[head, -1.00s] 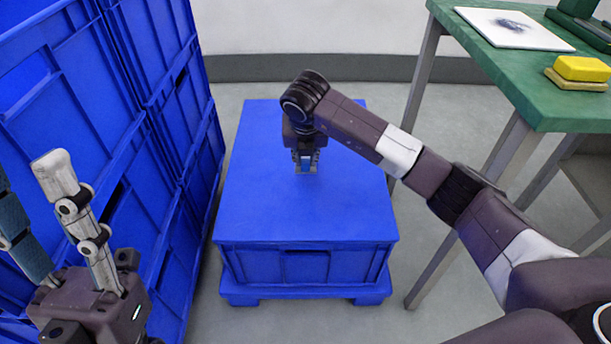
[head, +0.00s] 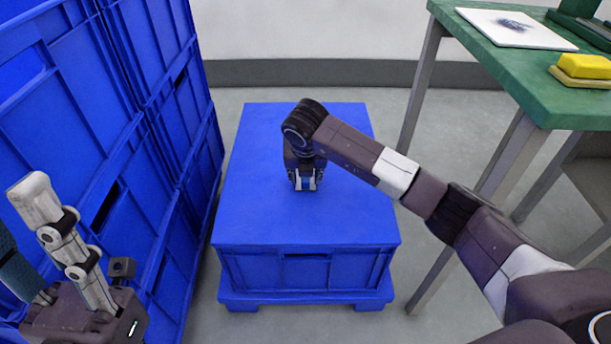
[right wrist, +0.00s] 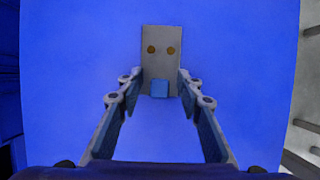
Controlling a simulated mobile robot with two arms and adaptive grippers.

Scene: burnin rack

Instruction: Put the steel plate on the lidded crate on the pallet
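The steel plate (right wrist: 160,64) is a grey rectangle with two brown spots and a small blue block at its near end. It shows in the right wrist view over the blue lid and appears to lie on it. The lidded crate (head: 270,220) stands on a blue pallet (head: 275,297). My right gripper (head: 306,184) points down at the middle of the lid. Its fingers stand apart on either side of the plate's near end, with gaps beside the block. In the head view the gripper hides most of the plate. My left gripper (head: 22,230) is at lower left, fingers apart and empty.
Stacked blue crates (head: 130,140) form a wall on the left. A green table (head: 500,65) on the right carries a white board (head: 512,28) and a yellow block (head: 583,67). The lid around the right gripper is clear.

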